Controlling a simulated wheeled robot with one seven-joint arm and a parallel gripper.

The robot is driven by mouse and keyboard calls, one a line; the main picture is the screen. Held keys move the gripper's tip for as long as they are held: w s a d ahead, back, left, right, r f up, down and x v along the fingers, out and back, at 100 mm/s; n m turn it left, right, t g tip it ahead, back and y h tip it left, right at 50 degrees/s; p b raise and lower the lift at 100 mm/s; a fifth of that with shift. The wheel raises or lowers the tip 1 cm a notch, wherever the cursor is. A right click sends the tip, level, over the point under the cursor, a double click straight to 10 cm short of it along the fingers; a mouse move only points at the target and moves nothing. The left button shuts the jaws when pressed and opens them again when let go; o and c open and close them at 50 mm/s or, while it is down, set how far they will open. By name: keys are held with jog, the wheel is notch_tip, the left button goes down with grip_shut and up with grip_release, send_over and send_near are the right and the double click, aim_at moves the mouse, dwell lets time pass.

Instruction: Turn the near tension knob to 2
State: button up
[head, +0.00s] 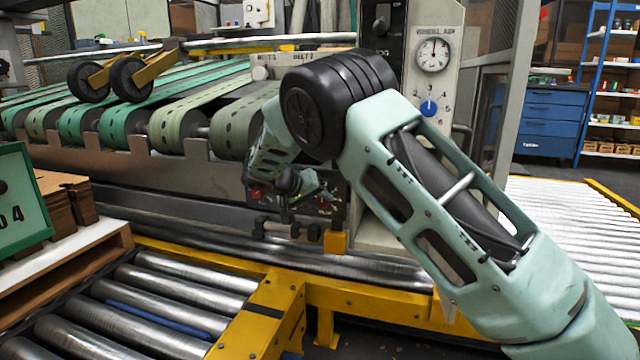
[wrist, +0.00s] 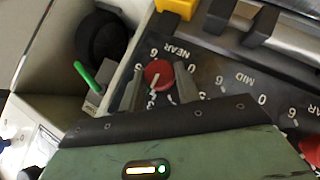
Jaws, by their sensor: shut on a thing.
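The near tension knob (wrist: 158,74) is a red round knob with a white pointer line, beside the word NEAR on a dark panel in the wrist view. My gripper (wrist: 159,83) is shut on it, one finger on each side. The panel appears nearly upside down there; the pointer aims toward the lower part of the picture. I cannot read for sure which number it marks, since the fingers cover part of the scale. In the head view my gripper (head: 318,197) is at the small panel below the belts, and the knob is hard to make out.
The MID scale (wrist: 240,78) is right of the held knob, with another red knob (wrist: 312,150) farther right. A yellow block (wrist: 178,6) is above the panel. A grey post with a gauge (head: 433,55) and blue knob (head: 429,108) stands behind my arm. Rollers (head: 180,290) lie in front.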

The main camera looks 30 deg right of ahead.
jog(key=n+g+h+p, duration=0.1)
jog(key=p, duration=0.1)
jog(key=n+h+p, duration=0.1)
jog(key=h+p, duration=0.1)
jog(key=p, duration=0.1)
jog(key=shift+w+a+g, duration=0.1)
jog(key=shift+a+g, duration=0.1)
jog(key=shift+g, duration=0.2)
jog(key=n+h, duration=0.1)
jog(key=f+n+g+h+p, duration=0.1)
jog(key=h, duration=0.1)
jog(key=shift+n, duration=0.3)
jog(key=o, duration=1)
jog(key=shift+c, duration=0.2)
